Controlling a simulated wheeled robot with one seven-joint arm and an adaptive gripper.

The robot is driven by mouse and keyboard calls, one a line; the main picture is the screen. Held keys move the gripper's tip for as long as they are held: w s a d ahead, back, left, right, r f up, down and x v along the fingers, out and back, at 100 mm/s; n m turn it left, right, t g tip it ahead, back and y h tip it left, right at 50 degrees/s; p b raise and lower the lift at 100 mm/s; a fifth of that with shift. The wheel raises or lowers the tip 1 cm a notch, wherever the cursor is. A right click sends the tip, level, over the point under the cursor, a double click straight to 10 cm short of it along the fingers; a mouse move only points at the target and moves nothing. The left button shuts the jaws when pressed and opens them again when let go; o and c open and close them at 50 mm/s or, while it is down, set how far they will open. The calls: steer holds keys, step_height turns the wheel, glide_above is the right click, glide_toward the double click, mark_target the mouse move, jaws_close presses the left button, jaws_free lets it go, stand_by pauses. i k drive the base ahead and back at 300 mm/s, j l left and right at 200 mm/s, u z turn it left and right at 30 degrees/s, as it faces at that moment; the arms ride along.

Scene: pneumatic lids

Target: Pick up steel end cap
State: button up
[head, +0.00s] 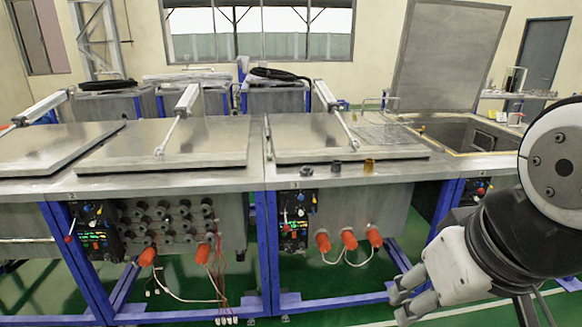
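Three small parts stand in a row on the front edge of the steel bench. The left one is a low grey metal piece (307,170), which looks like the steel end cap. My gripper (398,303) is at the lower right, in front of the bench and below its top, well apart from the small parts. Its pale fingers point left, and nothing shows between them. The view does not show clearly how far apart the fingers are.
A dark part (336,168) and a brass-coloured part (369,166) stand right of the grey one. Behind them lies a closed lid (340,142) with a pneumatic cylinder (327,97). An open tank (465,134) with a raised lid (448,55) is at right. Orange connectors (349,239) hang below the bench edge.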

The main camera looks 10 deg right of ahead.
mark_target(336, 165)
steer(key=i+z, duration=0.25)
steer(key=z, duration=0.2)
steer(key=i+j+z, duration=0.15)
steer(key=z, duration=0.3)
steer(key=i+j+z, duration=0.35)
steer(key=i+j, duration=1.2)
